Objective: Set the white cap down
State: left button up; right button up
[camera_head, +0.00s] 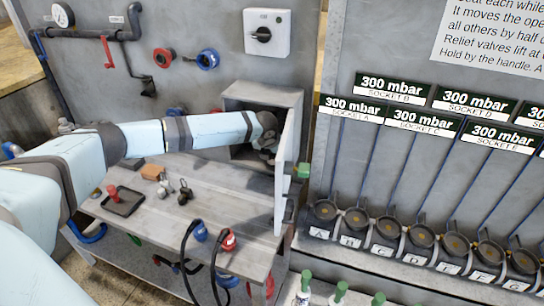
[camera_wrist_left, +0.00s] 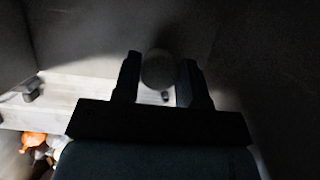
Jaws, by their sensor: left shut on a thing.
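My left gripper (camera_wrist_left: 158,78) is shut on a round, greyish thing (camera_wrist_left: 158,66), which I take for the white cap in the dim light. In the left wrist view it sits between the two dark fingers, inside a dark enclosure. In the head view my left arm reaches into the open grey cabinet (camera_head: 262,96) on the workbench, and the gripper end is mostly hidden by the wrist and the cabinet door. I cannot tell whether the cap touches a surface. My right gripper is not in view.
The cabinet door (camera_head: 289,160) stands open to the right of my wrist. The workbench (camera_head: 235,215) holds a black tray (camera_head: 126,203), an orange-brown block (camera_head: 153,172) and small metal parts (camera_head: 184,192). Hoses with blue and red ends hang at its front edge. A socket rack (camera_head: 410,245) stands right.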

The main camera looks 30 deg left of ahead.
pick_arm(q)
jog(key=shift+s+f, duration=0.15)
jog(key=shift+f, duration=0.4)
jog(key=o, duration=0.9)
jog(key=shift+f, duration=0.15)
jog(key=b+v, duration=0.1)
jog(key=v, duration=0.6)
jog(key=shift+s+r, duration=0.1)
jog(key=shift+r, duration=0.3)
